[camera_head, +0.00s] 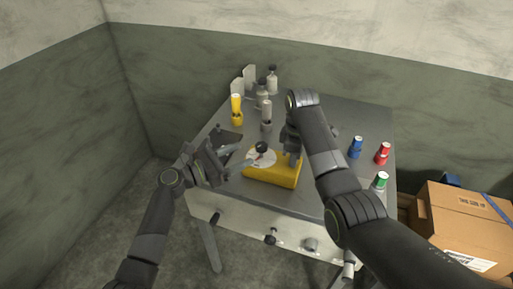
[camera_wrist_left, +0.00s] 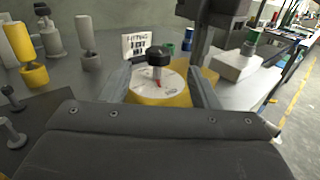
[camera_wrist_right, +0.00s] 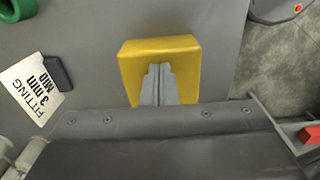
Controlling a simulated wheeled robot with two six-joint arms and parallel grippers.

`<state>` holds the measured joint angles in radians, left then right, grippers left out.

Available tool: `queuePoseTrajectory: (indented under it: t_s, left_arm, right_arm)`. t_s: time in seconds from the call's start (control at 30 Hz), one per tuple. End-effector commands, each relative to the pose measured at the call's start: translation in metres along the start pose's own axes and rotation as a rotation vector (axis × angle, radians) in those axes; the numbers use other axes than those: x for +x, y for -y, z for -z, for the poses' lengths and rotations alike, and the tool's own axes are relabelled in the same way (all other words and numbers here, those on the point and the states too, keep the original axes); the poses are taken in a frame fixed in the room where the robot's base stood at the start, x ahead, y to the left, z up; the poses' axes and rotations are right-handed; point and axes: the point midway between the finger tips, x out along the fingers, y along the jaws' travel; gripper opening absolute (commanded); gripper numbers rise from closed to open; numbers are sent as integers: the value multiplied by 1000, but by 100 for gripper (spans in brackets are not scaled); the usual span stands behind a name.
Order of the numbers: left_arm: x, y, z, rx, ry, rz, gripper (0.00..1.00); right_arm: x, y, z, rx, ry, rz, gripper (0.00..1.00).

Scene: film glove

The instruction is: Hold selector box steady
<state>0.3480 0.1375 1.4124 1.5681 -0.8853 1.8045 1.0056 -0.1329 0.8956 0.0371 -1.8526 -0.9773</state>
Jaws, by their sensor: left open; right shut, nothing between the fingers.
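The yellow selector box (camera_head: 270,176) lies on the grey table, with a white dial face and a black knob (camera_head: 262,147) at its left end. My left gripper (camera_head: 236,158) is open at the dial end, one finger on either side; contact cannot be told. My right gripper (camera_head: 291,157) is shut and empty at the box's right end. In the right wrist view its closed fingertips (camera_wrist_right: 158,68) overlap the yellow body (camera_wrist_right: 185,57); I cannot tell whether they touch.
A yellow bottle (camera_head: 236,112) and several grey bottles and fittings stand at the back left. Blue (camera_head: 355,148), red (camera_head: 382,153) and green (camera_head: 380,181) cans stand at the right. A printed card (camera_wrist_right: 33,88) is near the box. A cardboard box (camera_head: 460,225) is right of the table.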

Motion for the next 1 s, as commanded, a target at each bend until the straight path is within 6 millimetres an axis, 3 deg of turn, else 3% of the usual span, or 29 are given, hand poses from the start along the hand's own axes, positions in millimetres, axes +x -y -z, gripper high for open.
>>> queuePoseTrajectory:
  t_s: [0.1, 0.3, 0.73, 1.0]
  left_arm:
    - [26, 0, 0, -1, 2, 1, 55]
    - [53, 0, 0, -1, 1, 0, 55]
    - [63, 0, 1, 0, -1, -1, 55]
    - [63, 0, 1, 0, 0, 0, 21]
  right_arm:
    - [7, 2, -2, 2, 5, 12, 0]
    - [7, 2, -2, 2, 5, 12, 0]
    - [7, 2, -2, 2, 5, 12, 0]
    - [7, 2, -2, 2, 5, 12, 0]
